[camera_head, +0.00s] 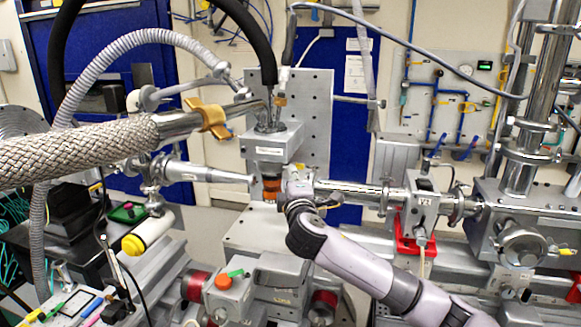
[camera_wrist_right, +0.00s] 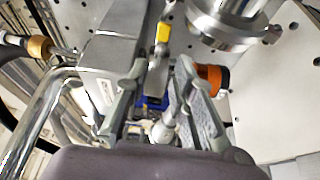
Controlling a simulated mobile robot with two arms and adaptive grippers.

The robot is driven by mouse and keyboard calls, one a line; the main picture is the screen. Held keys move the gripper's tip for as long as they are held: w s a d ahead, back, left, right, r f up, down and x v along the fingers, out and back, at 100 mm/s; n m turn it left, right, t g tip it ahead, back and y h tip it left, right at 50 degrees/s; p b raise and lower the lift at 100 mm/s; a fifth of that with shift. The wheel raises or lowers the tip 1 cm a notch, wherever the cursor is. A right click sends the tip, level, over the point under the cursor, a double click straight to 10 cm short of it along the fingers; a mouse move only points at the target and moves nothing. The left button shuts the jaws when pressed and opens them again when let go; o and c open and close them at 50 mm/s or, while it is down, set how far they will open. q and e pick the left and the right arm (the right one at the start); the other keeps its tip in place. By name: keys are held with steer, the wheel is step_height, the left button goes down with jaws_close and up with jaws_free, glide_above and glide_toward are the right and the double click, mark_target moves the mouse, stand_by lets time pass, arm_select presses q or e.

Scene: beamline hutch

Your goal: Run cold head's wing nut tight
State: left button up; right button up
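My right gripper (camera_head: 298,182) is just right of the orange-banded part (camera_head: 271,185) under the grey block of the upright assembly (camera_head: 272,143). In the right wrist view my right gripper (camera_wrist_right: 163,68) has its two fingers apart. A narrow grey metal piece with a yellow end (camera_wrist_right: 162,33) shows in the gap, and I cannot tell whether it is touched. An orange and black cylinder (camera_wrist_right: 208,78) is just beyond the right finger. I cannot clearly make out the cold head's wing nut. A gold winged clamp (camera_head: 210,117) sits on the braided hose's metal end. My left gripper is not in view.
A thick braided hose (camera_head: 80,150) crosses the left foreground. A horizontal steel tube (camera_head: 350,190) runs right of my right gripper to a valve with a red bracket (camera_head: 415,245). A pointed metal tube (camera_head: 205,174) comes from the left. Space around the gripper is tight.

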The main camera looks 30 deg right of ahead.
steer(key=shift+p+x, duration=0.4)
steer(key=shift+x, duration=1.55)
steer(key=shift+c, duration=0.2)
jaws_close()
